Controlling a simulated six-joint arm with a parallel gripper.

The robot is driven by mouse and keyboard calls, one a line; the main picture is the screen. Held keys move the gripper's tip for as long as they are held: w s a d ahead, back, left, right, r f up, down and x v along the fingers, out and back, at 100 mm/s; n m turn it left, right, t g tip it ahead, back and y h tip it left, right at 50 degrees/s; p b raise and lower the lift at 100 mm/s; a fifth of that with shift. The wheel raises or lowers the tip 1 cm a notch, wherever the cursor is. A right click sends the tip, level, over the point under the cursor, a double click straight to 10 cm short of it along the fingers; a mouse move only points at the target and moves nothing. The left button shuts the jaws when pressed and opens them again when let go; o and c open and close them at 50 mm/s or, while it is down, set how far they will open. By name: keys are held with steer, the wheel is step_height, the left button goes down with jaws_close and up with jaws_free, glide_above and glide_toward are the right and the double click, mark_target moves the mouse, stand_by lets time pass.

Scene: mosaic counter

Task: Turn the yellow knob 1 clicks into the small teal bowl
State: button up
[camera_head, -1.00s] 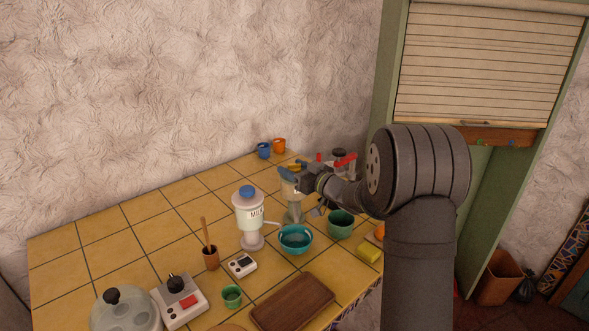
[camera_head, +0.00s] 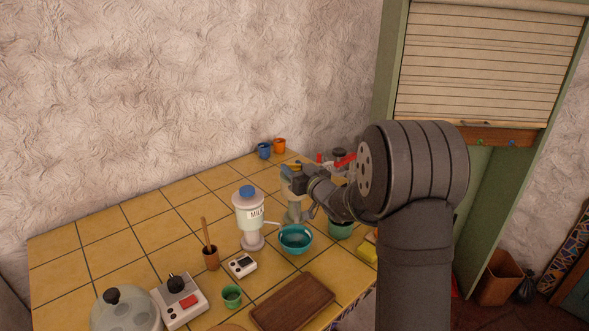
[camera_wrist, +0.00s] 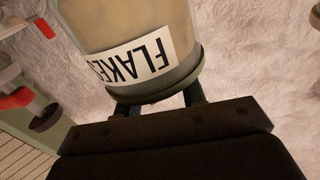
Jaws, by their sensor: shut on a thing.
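The flakes dispenser (camera_head: 291,186) stands near the back right of the counter, partly covered by my gripper (camera_head: 299,182). In the wrist view the dispenser (camera_wrist: 135,28) appears upside down with its FLAKES label, and my gripper (camera_wrist: 157,103) is at its top end. My gripper is shut there, on what appears to be the yellow knob. The knob itself is hidden behind the fingers and palm. The teal bowl (camera_head: 295,249) stands upright on the tiles, just in front of the dispenser. I cannot make out what it holds.
A milk dispenser (camera_head: 248,215) with a blue knob stands left of the bowl. A green bowl (camera_head: 340,231) is to its right, partly behind my arm. A wooden board (camera_head: 292,302) and a white timer (camera_head: 242,265) lie in front.

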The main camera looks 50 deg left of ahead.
steer(key=shift+r+m+t+h, duration=0.1)
steer(key=shift+m+t+h, duration=0.3)
steer(key=shift+m+t, duration=0.85)
steer(key=shift+n+t, duration=0.25)
steer(key=o, duration=1)
steer(key=shift+c, duration=0.2)
steer(key=v, duration=1.7)
steer(key=shift+d, duration=0.25)
steer(key=shift+s, duration=0.1)
